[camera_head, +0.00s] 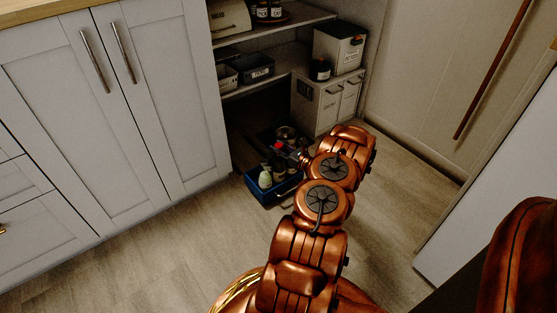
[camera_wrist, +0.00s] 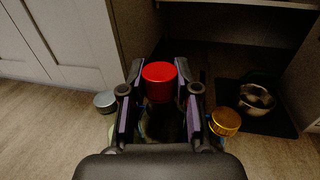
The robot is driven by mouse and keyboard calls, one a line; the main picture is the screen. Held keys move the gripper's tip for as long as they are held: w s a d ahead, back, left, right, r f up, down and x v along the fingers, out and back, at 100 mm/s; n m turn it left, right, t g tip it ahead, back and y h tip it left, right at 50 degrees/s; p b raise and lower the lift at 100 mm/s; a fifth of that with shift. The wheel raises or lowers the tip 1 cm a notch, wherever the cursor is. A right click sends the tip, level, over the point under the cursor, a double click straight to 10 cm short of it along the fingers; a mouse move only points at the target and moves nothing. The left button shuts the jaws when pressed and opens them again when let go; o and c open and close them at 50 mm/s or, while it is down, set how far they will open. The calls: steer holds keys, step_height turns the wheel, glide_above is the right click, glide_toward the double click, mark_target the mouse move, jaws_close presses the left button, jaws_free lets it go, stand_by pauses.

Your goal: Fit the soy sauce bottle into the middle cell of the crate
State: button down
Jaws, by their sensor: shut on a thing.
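The soy sauce bottle has a bright red cap, which shows in the wrist view (camera_wrist: 159,74) between my fingers and in the head view (camera_head: 278,146); its dark body is mostly hidden by the gripper. My gripper (camera_wrist: 159,98) is shut on it; in the head view the gripper (camera_head: 291,155) is above the crate. The blue crate (camera_head: 264,198) stands on the floor before the low shelf opening. A pale green bottle (camera_head: 265,176) stands in its left part. The middle cell and the bottle's base are hidden, so I cannot tell how deep it sits.
In the wrist view a silver lid (camera_wrist: 105,100) is left of my gripper and a gold lid (camera_wrist: 225,121) right. A metal pot (camera_wrist: 257,97) stands on a dark mat behind. Cabinet doors (camera_head: 90,110) are left; open floor lies in front.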

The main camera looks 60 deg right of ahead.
mark_target(283, 159)
steer(key=shift+f+b, duration=0.9)
steer(key=shift+f, duration=1.35)
steer(key=c, duration=0.8)
jaws_free()
steer(key=shift+f, duration=0.15)
steer(key=shift+c, duration=0.2)
